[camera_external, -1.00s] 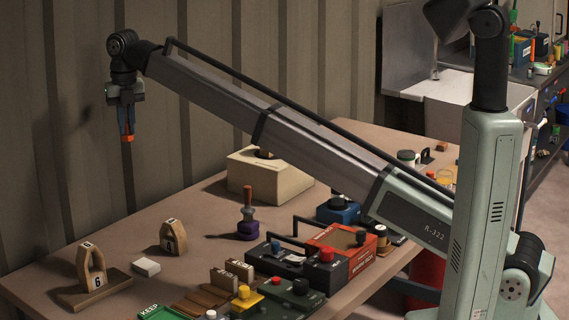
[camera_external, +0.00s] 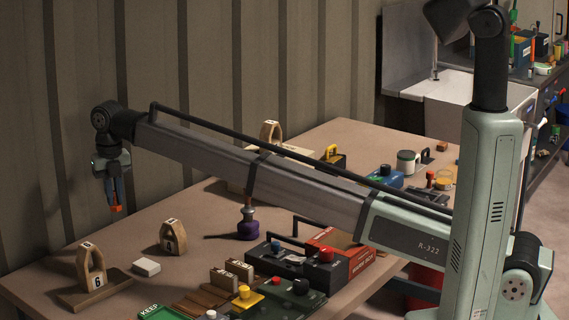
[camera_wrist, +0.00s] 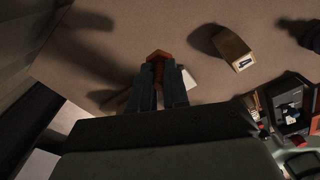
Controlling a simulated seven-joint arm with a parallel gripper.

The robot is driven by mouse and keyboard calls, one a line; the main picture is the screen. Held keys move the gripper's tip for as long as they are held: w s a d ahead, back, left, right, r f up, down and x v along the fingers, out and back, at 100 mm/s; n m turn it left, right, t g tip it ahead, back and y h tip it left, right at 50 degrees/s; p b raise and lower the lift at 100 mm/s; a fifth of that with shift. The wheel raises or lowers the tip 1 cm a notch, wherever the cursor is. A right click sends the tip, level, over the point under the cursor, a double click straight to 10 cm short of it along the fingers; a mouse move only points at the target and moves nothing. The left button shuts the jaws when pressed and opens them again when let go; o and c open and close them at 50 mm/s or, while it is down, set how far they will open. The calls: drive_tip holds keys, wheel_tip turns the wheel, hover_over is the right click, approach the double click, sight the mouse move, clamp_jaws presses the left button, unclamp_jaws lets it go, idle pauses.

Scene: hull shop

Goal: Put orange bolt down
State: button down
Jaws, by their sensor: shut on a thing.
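My gripper (camera_external: 115,196) is shut on the orange bolt (camera_external: 116,209), which sticks out below the fingertips. It hangs above the back left part of the table, apart from the surface. In the wrist view the bolt (camera_wrist: 158,58) shows orange-brown between the two dark fingers of my gripper (camera_wrist: 160,78). Part of the bolt is hidden between the fingers. The table (camera_external: 205,205) has bare room beneath and around it.
A wooden numbered block (camera_external: 172,236) and a white block (camera_external: 146,267) stand near the gripper. Another numbered block on a board (camera_external: 92,268) is at the front left. A purple-based stamp (camera_external: 248,228) and toolboxes (camera_external: 335,255) lie to the right. The corrugated wall (camera_external: 80,120) is behind.

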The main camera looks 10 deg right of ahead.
drive_tip(key=shift+f, duration=6)
drive_tip(key=shift+f, duration=0.1)
drive_tip(key=c, duration=1.1)
unclamp_jaws()
wheel_tip(320, 180, up, 12)
drive_tip(key=shift+r, duration=0.15)
